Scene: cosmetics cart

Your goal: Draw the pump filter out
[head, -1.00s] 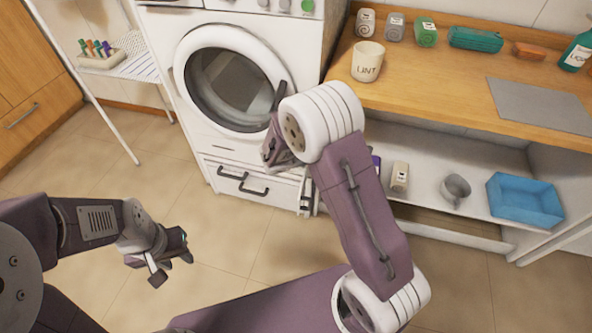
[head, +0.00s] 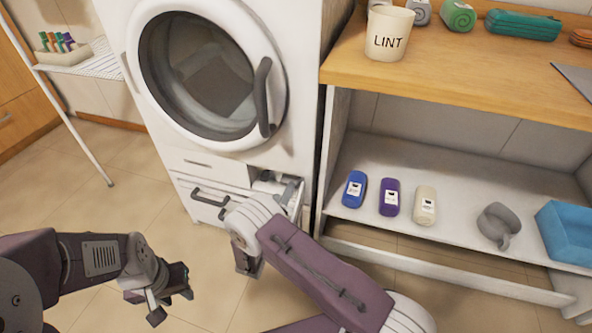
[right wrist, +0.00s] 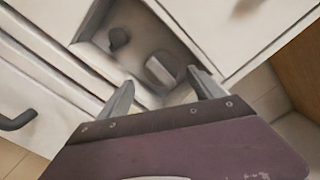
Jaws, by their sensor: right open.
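The pump filter (right wrist: 163,69) shows in the right wrist view as a round pale cap with a raised grip bar. It sits in an open recess low on the front of the white washing machine (head: 190,160). My right gripper (right wrist: 161,76) is open, with one fingertip on either side of the cap in the picture; I cannot tell whether they touch it. A small dark knob (right wrist: 118,38) is beside the cap in the recess. In the head view my right arm partly covers this area. My left gripper (head: 172,290) is open and empty over the floor.
Right of the machine, a shelf (head: 350,215) holds a blue bottle (head: 354,189), a purple bottle (head: 390,197), a cream bottle (head: 425,205), a grey cup (head: 498,226) and a blue bin (head: 570,235). The floor at left is clear.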

